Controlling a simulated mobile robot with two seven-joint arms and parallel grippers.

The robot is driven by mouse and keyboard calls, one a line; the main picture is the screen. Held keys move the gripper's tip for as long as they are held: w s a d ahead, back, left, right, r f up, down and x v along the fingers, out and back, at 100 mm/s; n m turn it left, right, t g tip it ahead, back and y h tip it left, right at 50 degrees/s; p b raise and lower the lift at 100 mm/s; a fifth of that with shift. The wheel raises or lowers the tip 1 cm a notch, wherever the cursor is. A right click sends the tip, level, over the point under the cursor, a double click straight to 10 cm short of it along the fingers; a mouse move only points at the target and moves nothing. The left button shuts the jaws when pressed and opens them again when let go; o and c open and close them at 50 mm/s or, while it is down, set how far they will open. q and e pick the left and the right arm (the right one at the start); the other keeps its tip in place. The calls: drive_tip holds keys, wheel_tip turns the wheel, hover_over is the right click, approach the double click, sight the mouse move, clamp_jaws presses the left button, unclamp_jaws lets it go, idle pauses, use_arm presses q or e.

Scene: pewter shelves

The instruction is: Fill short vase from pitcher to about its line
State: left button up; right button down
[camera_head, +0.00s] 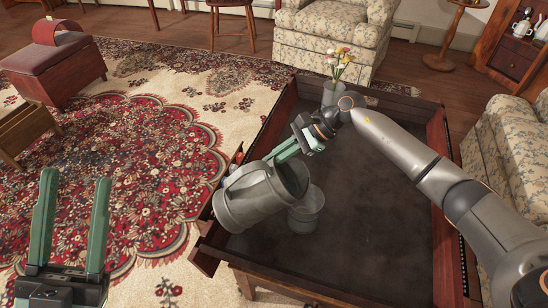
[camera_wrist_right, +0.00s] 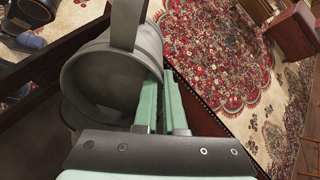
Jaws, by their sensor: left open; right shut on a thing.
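The grey pitcher (camera_head: 255,198) is tilted well over, its mouth toward the right, close above the short vase. My right gripper (camera_head: 287,150) is shut on the pitcher. The right wrist view shows the pitcher (camera_wrist_right: 97,80) with its wide mouth facing the camera and the gripper's green fingers (camera_wrist_right: 164,105) beside it. The short grey vase (camera_head: 307,215) stands upright on the dark tabletop, partly hidden by the pitcher. I cannot see its line, its water level or any stream. My left gripper (camera_head: 76,180) is open and empty, over the rug left of the table.
The table (camera_head: 370,240) has a dark top with raised wooden sides. The tabletop right of the short vase is clear. Floral armchairs (camera_head: 325,30) and a red-topped stool (camera_head: 55,55) stand around it.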

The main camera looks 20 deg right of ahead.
drive_tip(key=shift+d+r+m+y+b, duration=0.15)
drive_tip(key=shift+r+m+y+b, duration=0.3)
drive_tip(key=shift+m, duration=0.25)
idle(1.5)
drive_tip(key=shift+d+r+m+y+b, duration=0.2)
drive_tip(key=shift+d+m+y+b, duration=0.1)
drive_tip(key=shift+y+b, duration=0.15)
idle(2.3)
drive_tip(key=shift+d+r+b, duration=0.1)
drive_tip(key=shift+d+b, duration=0.05)
drive_tip(key=shift+b, duration=0.55)
idle(2.4)
